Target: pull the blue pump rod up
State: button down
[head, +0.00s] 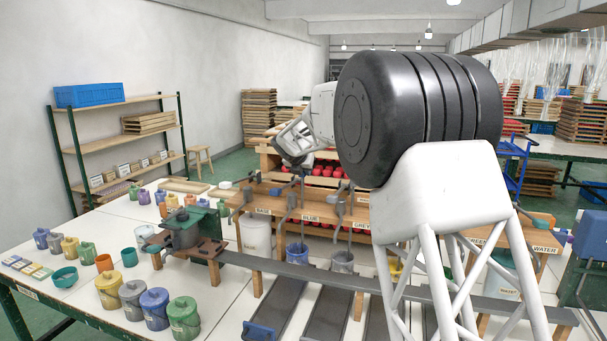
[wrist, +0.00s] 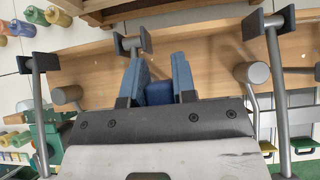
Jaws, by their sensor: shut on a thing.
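My gripper (head: 297,168) hangs over the bench behind the BLUE label (head: 309,218). In the wrist view its two blue-padded fingers (wrist: 160,78) are closed on a blue piece (wrist: 159,94), which I take as the handle of the blue pump rod (head: 291,208). Much of that handle is hidden by the fingers and gripper body. How far the rod is raised cannot be told.
Other dark T-shaped handles stand close by, on the left (wrist: 38,64) and right (wrist: 272,22) in the wrist view. Several paint jars (head: 154,308) fill the table's front left.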

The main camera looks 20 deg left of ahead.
notch_tip(320, 180, up, 10)
jog(key=shift+r, duration=0.15)
jog(key=c, duration=1.1)
grip_release()
jog(key=shift+c, duration=0.2)
jog(key=shift+o, duration=1.1)
jog(key=shift+s, duration=0.15)
jog(key=v, duration=0.7)
jog(key=shift+s+r, duration=0.2)
jog(key=shift+r, duration=0.05)
jog(key=shift+d, duration=0.1)
